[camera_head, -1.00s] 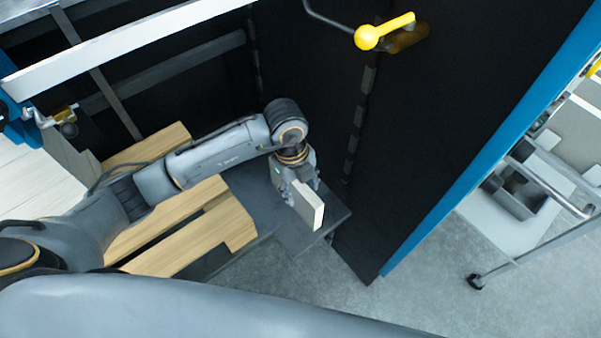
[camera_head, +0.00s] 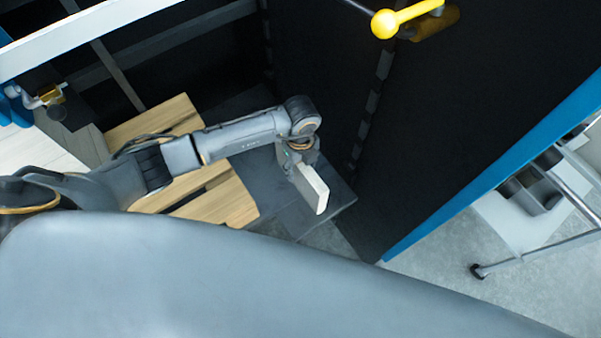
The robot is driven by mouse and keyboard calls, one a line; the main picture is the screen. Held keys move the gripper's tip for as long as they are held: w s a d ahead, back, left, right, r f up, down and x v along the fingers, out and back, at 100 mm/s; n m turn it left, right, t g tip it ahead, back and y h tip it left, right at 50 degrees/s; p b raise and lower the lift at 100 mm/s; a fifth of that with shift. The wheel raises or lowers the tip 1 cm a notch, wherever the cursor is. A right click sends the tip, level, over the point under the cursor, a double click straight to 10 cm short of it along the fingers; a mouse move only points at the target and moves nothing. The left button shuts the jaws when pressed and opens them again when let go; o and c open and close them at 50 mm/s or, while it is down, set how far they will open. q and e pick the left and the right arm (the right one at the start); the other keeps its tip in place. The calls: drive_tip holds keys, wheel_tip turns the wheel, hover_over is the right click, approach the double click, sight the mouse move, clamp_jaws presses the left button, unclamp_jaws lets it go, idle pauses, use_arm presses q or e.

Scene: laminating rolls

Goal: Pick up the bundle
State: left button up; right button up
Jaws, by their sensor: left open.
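A pale, flat, block-like thing (camera_head: 311,188), which may be the bundle, stands on its narrow side at my left gripper, over a dark platform. My left gripper (camera_head: 303,174) comes in from the left and points down at the block's upper left end. The gripper is open. Its fingers are small and dark here, and I cannot tell whether they touch the block. My right gripper is not in view.
Wooden slats (camera_head: 212,204) lie left of the dark platform (camera_head: 337,198). A tall black panel (camera_head: 430,130) with a blue edge (camera_head: 490,172) stands to the right. A yellow-knobbed lever (camera_head: 386,24) is above. A metal cart (camera_head: 520,225) stands on the floor at right.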

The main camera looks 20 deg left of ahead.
use_arm(q)
wheel_tip(320, 180, down, 3)
drive_tip(key=shift+w+r, duration=0.1)
drive_tip(key=shift+w, duration=0.05)
drive_tip(key=shift+f, duration=0.4)
drive_tip(key=c, duration=1.1)
clamp_jaws()
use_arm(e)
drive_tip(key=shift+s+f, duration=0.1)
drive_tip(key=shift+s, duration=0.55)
use_arm(q)
drive_tip(key=shift+w, duration=0.1)
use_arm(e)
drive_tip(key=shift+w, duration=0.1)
